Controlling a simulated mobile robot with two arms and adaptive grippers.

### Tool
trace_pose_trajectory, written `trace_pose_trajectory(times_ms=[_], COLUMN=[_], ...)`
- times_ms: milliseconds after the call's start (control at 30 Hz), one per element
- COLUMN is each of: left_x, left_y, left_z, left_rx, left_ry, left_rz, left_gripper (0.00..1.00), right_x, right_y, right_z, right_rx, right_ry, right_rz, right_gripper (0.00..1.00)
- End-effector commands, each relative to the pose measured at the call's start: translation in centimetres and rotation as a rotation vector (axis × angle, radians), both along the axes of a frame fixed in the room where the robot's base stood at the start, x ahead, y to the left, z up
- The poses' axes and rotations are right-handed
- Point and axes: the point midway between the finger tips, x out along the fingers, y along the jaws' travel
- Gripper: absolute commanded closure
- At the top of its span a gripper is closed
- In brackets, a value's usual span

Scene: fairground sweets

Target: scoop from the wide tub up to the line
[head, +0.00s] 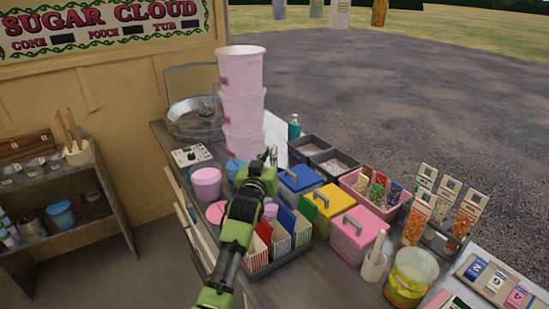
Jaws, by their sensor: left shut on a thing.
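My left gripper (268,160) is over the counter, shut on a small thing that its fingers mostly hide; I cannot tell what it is. Lidded round tubs stand around it: a pink one (206,183) to the left, a blue one (235,166) just behind and another pink one (215,212) nearer me, partly behind my arm. A clear round tub with yellow contents (411,277) stands at the front right. I cannot tell which is the wide tub, and I see no fill line. A white cup (374,266) holds a pale handled tool. My right gripper is out of view.
A tall stack of pink buckets (241,100) rises behind my gripper. Boxes with handled blue (301,178), yellow (333,199) and pink (356,231) lids stand to the right. A rack of striped bags (275,258) is in front. The counter (325,277) is crowded.

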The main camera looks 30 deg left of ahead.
Motion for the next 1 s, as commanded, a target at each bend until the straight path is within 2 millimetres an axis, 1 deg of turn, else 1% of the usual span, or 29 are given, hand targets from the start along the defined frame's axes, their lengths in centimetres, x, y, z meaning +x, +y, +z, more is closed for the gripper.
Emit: trace_pose_trajectory(times_ms=[100, 233, 267, 300, 600, 633, 667, 900, 1000], left_x=[-0.5, -1.1, -1.2, -1.4, -2.5, -2.6, -2.6, -3.1, -3.1], left_y=[1.9, 4.2, 4.7, 5.2, 9.5, 9.6, 9.8, 11.8, 11.9], left_z=[-0.5, -0.8, -0.8, -1.7, -4.7, -4.9, -5.3, -8.9, -10.3], left_rx=[-0.144, -0.336, -0.38, -0.442, -0.885, -0.932, -0.976, -1.314, -1.426], left_ry=[-0.039, -0.091, -0.102, -0.116, -0.232, -0.24, -0.249, -0.34, -0.368], left_rz=[0.002, 0.002, 0.001, 0.001, -0.002, 0.0, 0.001, 0.001, 0.0], left_gripper=[1.0, 1.0, 1.0, 1.0, 1.0, 1.0, 1.0, 1.0, 1.0], right_x=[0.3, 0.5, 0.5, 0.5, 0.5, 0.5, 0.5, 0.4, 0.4], right_y=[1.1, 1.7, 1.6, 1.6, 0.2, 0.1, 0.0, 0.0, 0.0], right_z=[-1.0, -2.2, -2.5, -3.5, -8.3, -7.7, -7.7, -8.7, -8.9], right_rx=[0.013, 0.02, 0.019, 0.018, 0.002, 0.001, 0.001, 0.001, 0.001], right_ry=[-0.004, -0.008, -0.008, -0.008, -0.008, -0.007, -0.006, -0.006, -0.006], right_rz=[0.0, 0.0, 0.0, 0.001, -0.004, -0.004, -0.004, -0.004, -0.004], right_gripper=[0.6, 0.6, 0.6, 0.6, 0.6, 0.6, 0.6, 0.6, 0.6])
